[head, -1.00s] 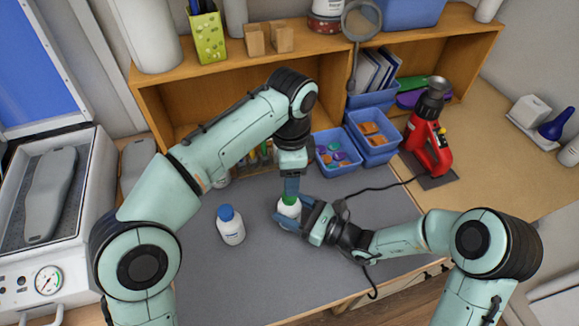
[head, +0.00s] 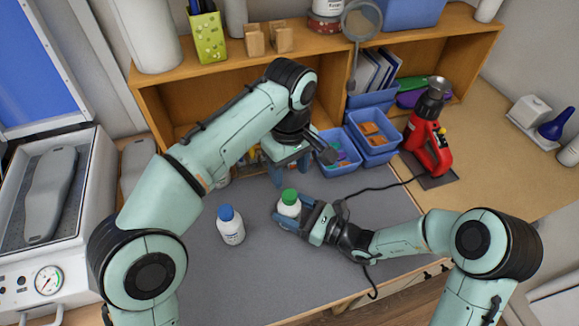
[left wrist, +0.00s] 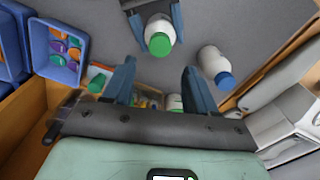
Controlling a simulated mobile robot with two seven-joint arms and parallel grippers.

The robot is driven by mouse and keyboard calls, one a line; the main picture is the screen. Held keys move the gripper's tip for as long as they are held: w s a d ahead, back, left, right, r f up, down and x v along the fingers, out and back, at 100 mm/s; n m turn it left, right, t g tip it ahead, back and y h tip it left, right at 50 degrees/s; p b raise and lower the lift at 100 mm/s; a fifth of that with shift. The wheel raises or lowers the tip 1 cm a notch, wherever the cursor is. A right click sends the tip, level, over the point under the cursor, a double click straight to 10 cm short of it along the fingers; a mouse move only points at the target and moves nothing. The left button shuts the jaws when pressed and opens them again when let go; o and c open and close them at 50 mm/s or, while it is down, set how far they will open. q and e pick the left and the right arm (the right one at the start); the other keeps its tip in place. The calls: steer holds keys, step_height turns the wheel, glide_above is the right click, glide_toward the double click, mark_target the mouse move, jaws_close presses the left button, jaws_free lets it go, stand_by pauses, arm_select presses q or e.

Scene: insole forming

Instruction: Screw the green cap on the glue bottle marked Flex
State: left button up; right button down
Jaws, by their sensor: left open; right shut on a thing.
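A white bottle with a green cap (head: 289,201) stands on the grey mat; the cap sits on its top. It also shows in the left wrist view (left wrist: 159,36). My right gripper (head: 292,214) is shut around the bottle's body from the right. My left gripper (head: 289,172) is open and empty, behind the cap and apart from it. Its two fingers (left wrist: 159,66) show spread in the left wrist view. A second white bottle with a blue cap (head: 230,225) stands to the left; it also shows in the left wrist view (left wrist: 214,64). The labels are too small to read.
Blue bins (head: 371,138) with coloured pieces stand behind on the right. A red heat tool (head: 428,138) with a black cable is at the far right. A wooden shelf (head: 160,105) is behind my left arm. The front of the mat (head: 270,275) is clear.

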mark_target(289, 194)
arm_select(q)
steer(key=shift+n, duration=0.6)
steer(key=shift+f, duration=4)
